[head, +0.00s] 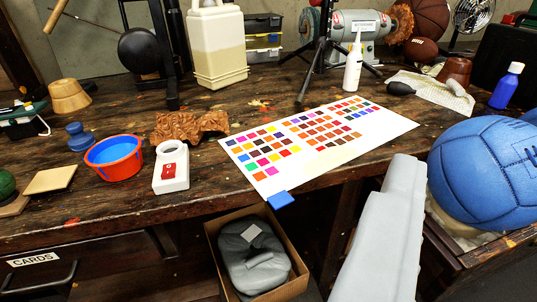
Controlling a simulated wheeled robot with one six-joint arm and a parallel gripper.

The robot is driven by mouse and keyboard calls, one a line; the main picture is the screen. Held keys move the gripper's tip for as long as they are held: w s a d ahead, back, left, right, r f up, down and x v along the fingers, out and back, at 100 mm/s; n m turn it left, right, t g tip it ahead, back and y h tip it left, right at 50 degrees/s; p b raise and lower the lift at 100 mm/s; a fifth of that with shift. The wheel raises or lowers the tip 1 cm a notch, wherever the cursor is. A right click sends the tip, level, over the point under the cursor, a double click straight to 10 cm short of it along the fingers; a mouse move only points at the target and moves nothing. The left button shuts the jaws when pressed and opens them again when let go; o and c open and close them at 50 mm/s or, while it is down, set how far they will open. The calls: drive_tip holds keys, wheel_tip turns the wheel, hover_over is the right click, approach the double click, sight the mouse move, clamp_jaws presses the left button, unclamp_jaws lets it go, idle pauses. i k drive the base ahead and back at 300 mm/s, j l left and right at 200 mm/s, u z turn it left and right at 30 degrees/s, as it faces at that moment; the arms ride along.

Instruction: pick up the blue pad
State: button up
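The blue pad (280,200) is a small flat blue square. It lies at the near corner of a white sheet of colour swatches (345,165), by the table's front edge. My gripper (404,172) shows as a pale grey shape rising from the bottom right. Its tip is to the right of the pad and apart from it in the picture. I cannot make out two separate fingers or a gap between them. Nothing is visibly held.
A cardboard box (212,238) with a grey item stands below the table edge, under the pad. A big blue ball (485,165) is at right.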

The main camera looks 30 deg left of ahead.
sight(79, 141)
drive_tip(key=u, duration=1.9)
drive_tip(key=z, duration=0.3)
